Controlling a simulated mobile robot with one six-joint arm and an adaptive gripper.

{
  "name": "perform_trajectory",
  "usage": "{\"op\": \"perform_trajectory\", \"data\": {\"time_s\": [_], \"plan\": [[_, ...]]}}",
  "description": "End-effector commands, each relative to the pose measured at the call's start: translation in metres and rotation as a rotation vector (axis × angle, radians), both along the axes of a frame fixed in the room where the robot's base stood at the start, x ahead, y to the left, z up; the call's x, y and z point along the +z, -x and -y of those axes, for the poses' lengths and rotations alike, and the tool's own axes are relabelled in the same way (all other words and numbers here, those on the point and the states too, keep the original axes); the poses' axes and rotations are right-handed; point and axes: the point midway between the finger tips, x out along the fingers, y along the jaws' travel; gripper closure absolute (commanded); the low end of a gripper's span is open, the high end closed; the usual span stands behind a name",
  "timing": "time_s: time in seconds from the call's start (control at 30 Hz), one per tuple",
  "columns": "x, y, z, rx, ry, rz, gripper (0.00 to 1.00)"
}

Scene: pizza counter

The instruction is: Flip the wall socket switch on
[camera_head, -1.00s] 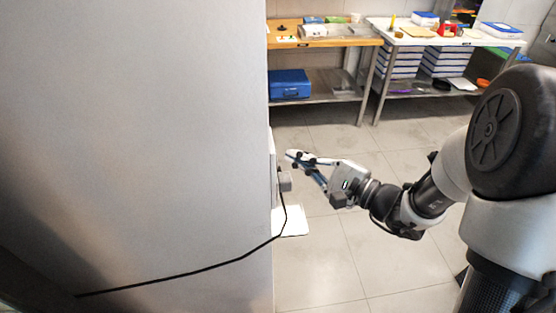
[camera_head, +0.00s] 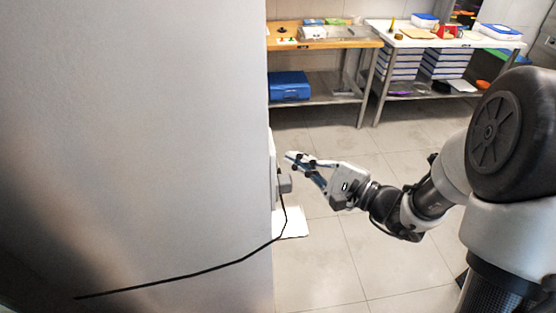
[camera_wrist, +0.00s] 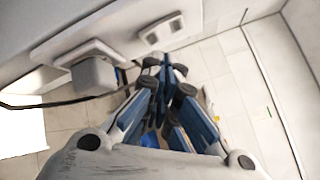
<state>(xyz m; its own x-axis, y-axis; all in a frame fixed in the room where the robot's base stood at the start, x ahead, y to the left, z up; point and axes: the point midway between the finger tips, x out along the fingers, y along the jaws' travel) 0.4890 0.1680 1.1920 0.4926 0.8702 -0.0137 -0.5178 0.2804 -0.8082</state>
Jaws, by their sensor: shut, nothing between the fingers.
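A pale wall plate (camera_wrist: 75,52) with a grey plug (camera_wrist: 95,76) in it sits on the wall at the left of the wrist view. In the head view the plug (camera_head: 285,183) shows edge-on at the wall's corner. My gripper (camera_head: 290,157) is shut and empty, its tips just right of the wall and a little above the plug, apparently apart from it. In the wrist view my gripper (camera_wrist: 165,66) points towards the area below the smaller plate.
A black cable (camera_head: 190,272) runs from the plug down and left across the wall face. A white sheet-like object (camera_head: 292,222) lies below the plug. Tables with boxes (camera_head: 345,42) stand at the back. The tiled floor (camera_head: 330,250) right of the wall is clear.

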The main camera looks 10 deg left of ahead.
Motion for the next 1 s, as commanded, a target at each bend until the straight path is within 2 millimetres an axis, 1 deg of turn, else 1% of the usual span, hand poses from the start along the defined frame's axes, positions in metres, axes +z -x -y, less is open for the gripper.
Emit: {"op": "perform_trajectory", "data": {"time_s": [0.37, 0.67, 1.0], "plan": [[-0.0001, 0.0001, -0.0003, 0.000, 0.000, 0.000, 1.00], [-0.0018, 0.0024, -0.0083, 0.000, 0.000, 0.000, 1.00], [-0.0010, 0.0024, -0.0083, 0.000, 0.000, 0.000, 1.00]]}}
